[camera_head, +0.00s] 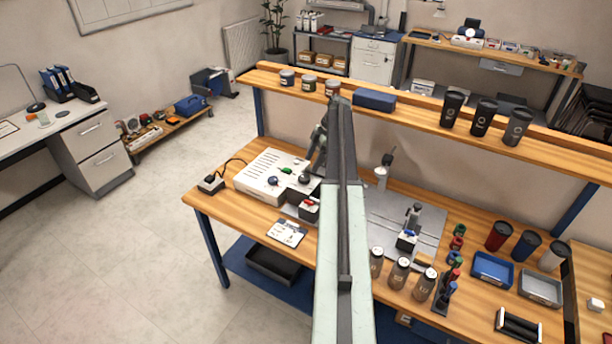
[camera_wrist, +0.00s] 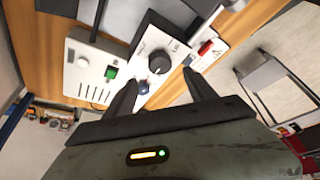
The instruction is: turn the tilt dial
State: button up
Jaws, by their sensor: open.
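A white control box (camera_wrist: 82,72) carries a large round black dial (camera_wrist: 158,62) with a light pointer mark on a white panel with small unreadable lettering. A smaller blue knob (camera_wrist: 144,87) sits below it in the wrist view and also shows in the head view (camera_head: 272,181). I cannot read which one is labelled tilt. My gripper (camera_wrist: 160,78) is open, its dark fingers reaching over the box, one on each side of the dial and knob in the wrist view. No contact is visible. In the head view my arm hides part of the box.
A green switch (camera_wrist: 111,72) and a red switch (camera_wrist: 206,47) lie close to the fingers. A shelf (camera_head: 420,110) with dark cups crosses behind.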

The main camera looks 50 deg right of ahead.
aim_at(305, 177)
jog(key=b+x, duration=0.6)
jog(key=x, duration=0.1)
jog(key=shift+f, duration=0.3)
jog(key=shift+r, duration=0.1)
jog(key=c, duration=1.2)
jog(key=shift+w+d, duration=0.1)
jog(key=shift+w, duration=0.05)
jog(key=shift+c, duration=0.8)
